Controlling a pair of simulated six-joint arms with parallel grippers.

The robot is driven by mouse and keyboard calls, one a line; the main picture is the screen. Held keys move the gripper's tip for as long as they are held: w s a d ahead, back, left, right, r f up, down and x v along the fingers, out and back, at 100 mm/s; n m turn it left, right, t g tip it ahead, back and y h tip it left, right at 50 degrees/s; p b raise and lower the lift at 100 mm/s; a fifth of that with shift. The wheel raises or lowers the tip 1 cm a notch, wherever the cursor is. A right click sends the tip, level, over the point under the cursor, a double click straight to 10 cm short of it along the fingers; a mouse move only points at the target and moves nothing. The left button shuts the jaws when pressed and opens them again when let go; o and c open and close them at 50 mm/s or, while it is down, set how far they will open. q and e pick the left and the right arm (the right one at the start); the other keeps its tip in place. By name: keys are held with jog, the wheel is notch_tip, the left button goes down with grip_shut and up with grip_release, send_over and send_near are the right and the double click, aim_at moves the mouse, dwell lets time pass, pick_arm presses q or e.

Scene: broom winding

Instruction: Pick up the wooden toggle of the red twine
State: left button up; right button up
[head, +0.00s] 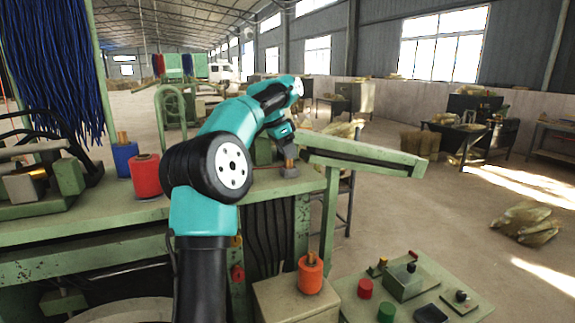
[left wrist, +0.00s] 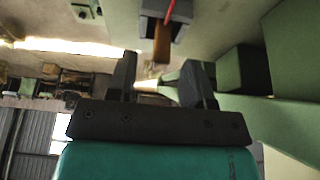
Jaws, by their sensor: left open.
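The wooden toggle (left wrist: 162,42) is a small brown piece at a dark grey block (left wrist: 180,10), with a short stretch of red twine (left wrist: 170,12) beside it in the left wrist view. In the head view the toggle (head: 290,152) shows small above the grey block (head: 289,171) at the green bench's edge. My left gripper (left wrist: 158,62) is open, and its fingers lie on either side of the toggle's near end in the picture. I cannot tell whether they touch it. My right gripper is not in view.
A green beam (head: 362,154) runs right from the bench beside the gripper. Red (head: 146,176) and blue (head: 124,158) spools stand on the bench at left. An orange spool (head: 310,274) stands on a box below, near a control panel (head: 415,285).

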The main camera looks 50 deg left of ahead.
pick_arm(q)
jog(key=shift+x, duration=1.05)
grip_shut()
